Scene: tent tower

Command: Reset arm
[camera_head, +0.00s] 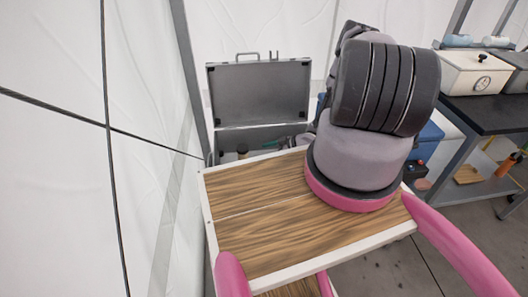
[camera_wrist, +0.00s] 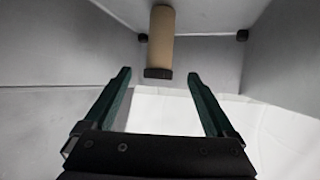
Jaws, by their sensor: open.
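My gripper (camera_wrist: 157,85) shows in the wrist view with its two dark green fingers spread apart and nothing between them. Beyond the fingertips in the wrist view, a tan cylinder with a dark end (camera_wrist: 161,40) stands or lies by grey walls. I cannot tell its exact distance from the fingers.
A wooden table (camera_head: 255,235) with a white rim stands in front. Behind it is an open grey case (camera_head: 260,92) with small items inside. At right, a dark bench (camera_head: 495,112) carries a white box with a dial (camera_head: 475,74). White tent walls (camera_head: 60,190) close off the left.

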